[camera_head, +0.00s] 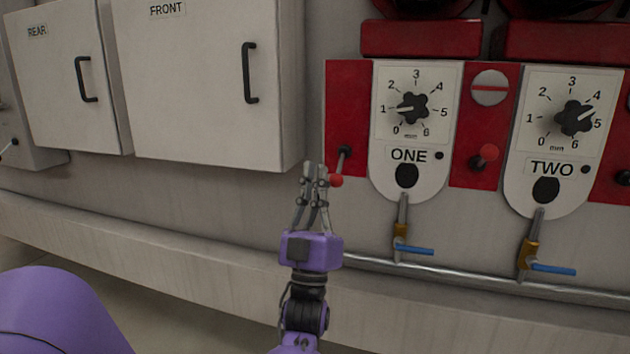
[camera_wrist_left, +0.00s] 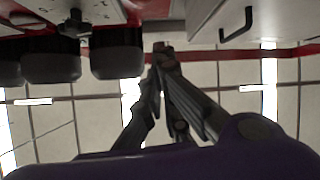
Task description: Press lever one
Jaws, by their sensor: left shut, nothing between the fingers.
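Lever one is a dark rod with a red ball knob (camera_head: 336,181) on the red plate left of the white dial panel marked ONE (camera_head: 408,155). My left gripper (camera_head: 314,168) is shut and empty, pointing up just left of the knob. Its fingertips look very close to the knob; I cannot tell whether they touch. In the left wrist view the closed fingertips (camera_wrist_left: 162,50) show in the middle, and I cannot make out the knob there. My right gripper is not in view.
A similar red-knobbed lever (camera_head: 487,155) sits between panels ONE and TWO (camera_head: 555,145). Blue-handled valves (camera_head: 413,249) hang below on a metal pipe. The FRONT cabinet (camera_head: 200,80) with a black handle juts out at the left. The wall below it is bare.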

